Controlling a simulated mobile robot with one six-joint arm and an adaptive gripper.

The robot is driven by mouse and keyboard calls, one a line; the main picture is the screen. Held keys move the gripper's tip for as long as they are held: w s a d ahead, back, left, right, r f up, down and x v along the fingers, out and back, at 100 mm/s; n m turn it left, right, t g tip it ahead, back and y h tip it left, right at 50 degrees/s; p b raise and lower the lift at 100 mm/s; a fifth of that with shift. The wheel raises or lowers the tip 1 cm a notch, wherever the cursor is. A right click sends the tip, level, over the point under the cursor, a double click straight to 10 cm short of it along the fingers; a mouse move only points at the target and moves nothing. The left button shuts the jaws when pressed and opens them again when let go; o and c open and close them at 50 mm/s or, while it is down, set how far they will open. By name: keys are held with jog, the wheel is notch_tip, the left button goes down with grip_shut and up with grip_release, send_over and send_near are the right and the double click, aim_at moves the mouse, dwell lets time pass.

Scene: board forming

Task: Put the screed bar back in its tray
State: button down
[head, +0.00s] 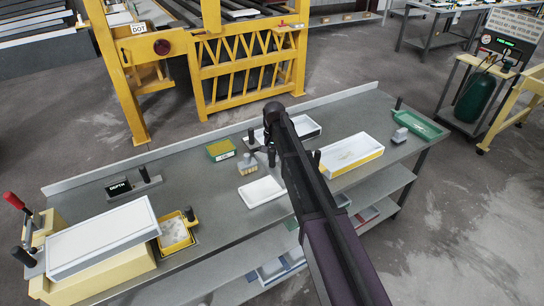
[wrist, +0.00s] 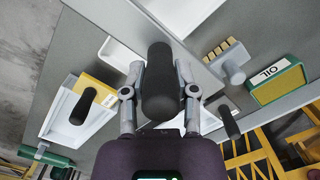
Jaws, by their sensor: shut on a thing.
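My gripper (wrist: 163,95) is shut on a black upright handle (wrist: 158,65), seen in the wrist view. A long grey strip with a pale edge (wrist: 196,62) runs diagonally behind this handle; it looks like the screed bar, held by its handle. In the head view my arm hides most of the bar, and my gripper (head: 272,112) is over the back middle of the bench. A white, grey-floored tray (head: 306,126) is just right of my gripper. I cannot tell for sure whether it is the bar's tray.
A brush (head: 247,163), a green-yellow oil pad (head: 220,150) and a small white tray (head: 262,191) lie left of my arm. A yellow-sided white tray (head: 352,154) and a green tray (head: 420,126) are to the right. A raised lip (head: 110,166) edges the bench's back.

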aim_at(272, 170)
jog(key=shift+f+b, duration=3.75)
jog(key=shift+f, duration=0.2)
jog(key=shift+c, duration=1.5)
grip_release()
jog(key=o, duration=0.3)
jog(key=shift+r, duration=0.15)
notch_tip(272, 170, up, 8)
jog(key=p, duration=0.8)
